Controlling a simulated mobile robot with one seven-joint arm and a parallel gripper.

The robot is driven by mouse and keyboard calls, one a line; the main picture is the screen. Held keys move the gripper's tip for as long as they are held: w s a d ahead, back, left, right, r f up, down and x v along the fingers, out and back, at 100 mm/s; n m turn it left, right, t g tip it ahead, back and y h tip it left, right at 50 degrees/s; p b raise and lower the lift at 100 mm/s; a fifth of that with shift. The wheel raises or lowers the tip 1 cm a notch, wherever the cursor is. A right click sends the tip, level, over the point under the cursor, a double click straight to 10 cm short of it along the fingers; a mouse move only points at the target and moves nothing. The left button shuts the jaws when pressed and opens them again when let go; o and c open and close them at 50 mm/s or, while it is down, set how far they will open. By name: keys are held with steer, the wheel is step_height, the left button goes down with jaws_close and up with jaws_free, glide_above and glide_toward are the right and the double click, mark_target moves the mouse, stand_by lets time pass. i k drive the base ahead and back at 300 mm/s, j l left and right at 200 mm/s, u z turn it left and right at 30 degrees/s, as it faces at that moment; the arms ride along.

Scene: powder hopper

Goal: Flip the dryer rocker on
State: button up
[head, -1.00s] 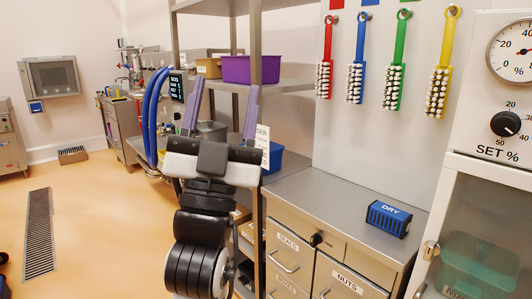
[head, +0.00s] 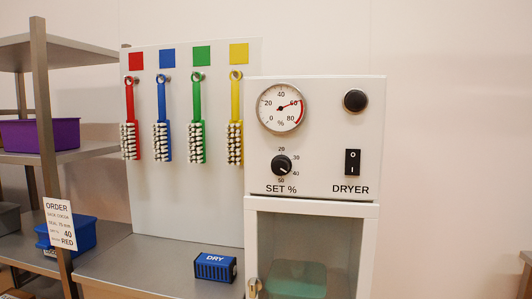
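The dryer rocker (head: 352,162) is a small black upright switch marked O at the top and I at the bottom. It sits on the right of the white control panel (head: 320,120), above the label DRYER. Which side of it is pressed in is too small to tell. A round dark lamp or button (head: 355,100) is above it. A dial gauge (head: 281,107) with a red needle and a black SET % knob (head: 281,165) are to its left. My gripper is out of view.
A glass-fronted cabinet (head: 368,250) with a latch is below the panel. A blue DRY box (head: 215,266) lies on the steel counter (head: 140,262). Several coloured brushes hang on a board (head: 218,75) to the left. An order card (head: 60,223) hangs on the shelf post.

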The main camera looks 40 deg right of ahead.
mark_target(352, 156)
steer(key=z, duration=1.45)
steer(key=l+u, duration=0.45)
steer(key=k+l+u, duration=0.15)
steer(key=u, duration=0.35)
steer(key=l, duration=0.1)
